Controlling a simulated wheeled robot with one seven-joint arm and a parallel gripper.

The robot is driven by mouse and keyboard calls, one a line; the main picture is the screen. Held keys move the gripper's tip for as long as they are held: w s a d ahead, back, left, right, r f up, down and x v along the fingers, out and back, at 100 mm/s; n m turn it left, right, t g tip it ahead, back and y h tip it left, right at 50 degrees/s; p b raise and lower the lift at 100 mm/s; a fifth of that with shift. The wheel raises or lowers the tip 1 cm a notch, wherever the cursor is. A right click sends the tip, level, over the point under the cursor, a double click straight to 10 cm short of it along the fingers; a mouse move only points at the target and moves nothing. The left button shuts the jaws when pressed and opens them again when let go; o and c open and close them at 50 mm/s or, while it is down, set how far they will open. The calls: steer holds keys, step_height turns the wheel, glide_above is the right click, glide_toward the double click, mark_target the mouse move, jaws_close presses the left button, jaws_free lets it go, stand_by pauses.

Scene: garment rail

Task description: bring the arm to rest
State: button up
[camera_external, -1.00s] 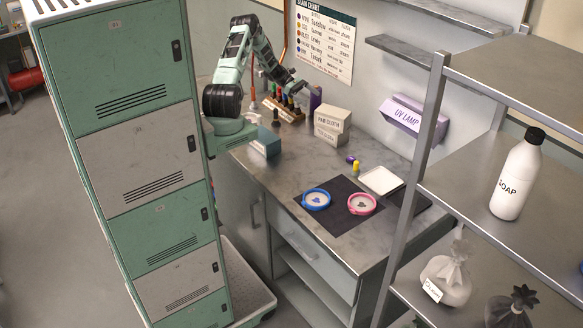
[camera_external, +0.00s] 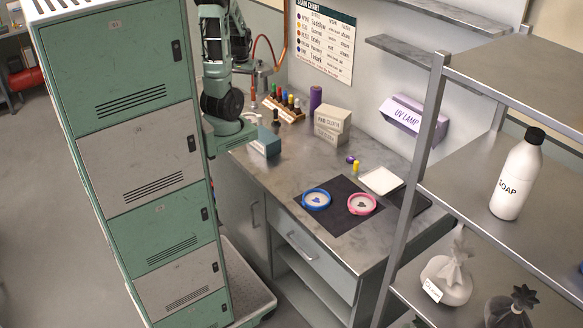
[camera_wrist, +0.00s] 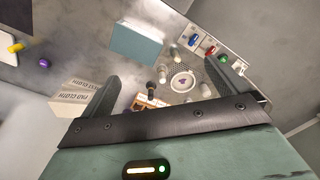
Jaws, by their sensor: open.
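My gripper (camera_wrist: 163,74) shows in the wrist view with its two fingers wide apart and nothing between the tips. Beyond them lie the worktop and a white dish (camera_wrist: 182,82) with a purple mark, apart from the fingers. In the external view my arm stands folded upright at the back left, beside the lockers and above the left end of the worktop (camera_external: 270,182). The gripper's tips are hard to make out there.
Green and grey lockers (camera_external: 120,70) stand close to the arm. A bottle rack (camera_external: 284,112), teal box (camera_external: 266,145) and pad cloth boxes (camera_external: 332,124) are on the worktop. A blue ring (camera_external: 316,199) and a pink ring (camera_external: 361,204) lie on a dark mat.

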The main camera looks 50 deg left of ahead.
steer(key=shift+s+d+r+m, duration=0.15)
steer(key=shift+s+m, duration=0.25)
steer(key=shift+s, duration=0.3)
